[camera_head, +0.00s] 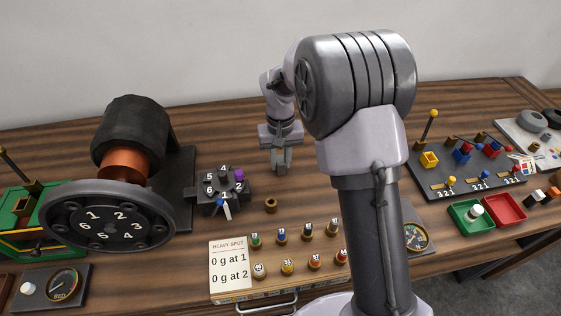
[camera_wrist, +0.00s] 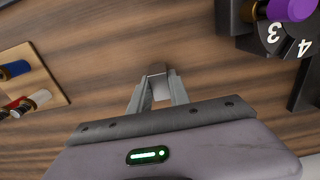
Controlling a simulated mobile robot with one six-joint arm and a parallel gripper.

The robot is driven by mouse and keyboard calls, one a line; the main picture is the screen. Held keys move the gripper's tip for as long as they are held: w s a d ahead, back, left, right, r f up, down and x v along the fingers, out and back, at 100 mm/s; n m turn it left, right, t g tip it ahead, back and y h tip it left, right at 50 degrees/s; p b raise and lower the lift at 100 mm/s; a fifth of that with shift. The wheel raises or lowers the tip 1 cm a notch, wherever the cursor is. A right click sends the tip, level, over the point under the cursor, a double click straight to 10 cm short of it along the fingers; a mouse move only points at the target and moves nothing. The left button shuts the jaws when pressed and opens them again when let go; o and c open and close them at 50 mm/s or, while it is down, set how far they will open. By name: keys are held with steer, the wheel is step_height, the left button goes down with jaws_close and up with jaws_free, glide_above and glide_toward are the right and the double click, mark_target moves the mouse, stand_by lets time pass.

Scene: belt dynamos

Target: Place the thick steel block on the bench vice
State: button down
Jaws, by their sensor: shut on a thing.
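My gripper (camera_head: 281,162) points down over the middle of the wooden bench, right of the numbered dial. In the wrist view my gripper (camera_wrist: 158,84) is shut on a small grey metal block (camera_wrist: 159,88) between its fingertips, which looks like the thick steel block. In the head view the block is too small to make out between the fingers. The gap between the block and the bench top cannot be judged. I cannot pick out a bench vice for certain in either view.
A dark dial with numbers (camera_head: 222,186) and a purple knob stands left of my gripper. A large numbered wheel (camera_head: 108,222) with a motor is farther left. A brass ring (camera_head: 271,205) and a rack of coloured pegs (camera_head: 287,267) are in front. Red (camera_head: 505,209) and green trays are right.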

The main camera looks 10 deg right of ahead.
steer(key=shift+f, duration=0.15)
steer(key=c, duration=1.2)
jaws_free()
steer(key=shift+c, duration=0.2)
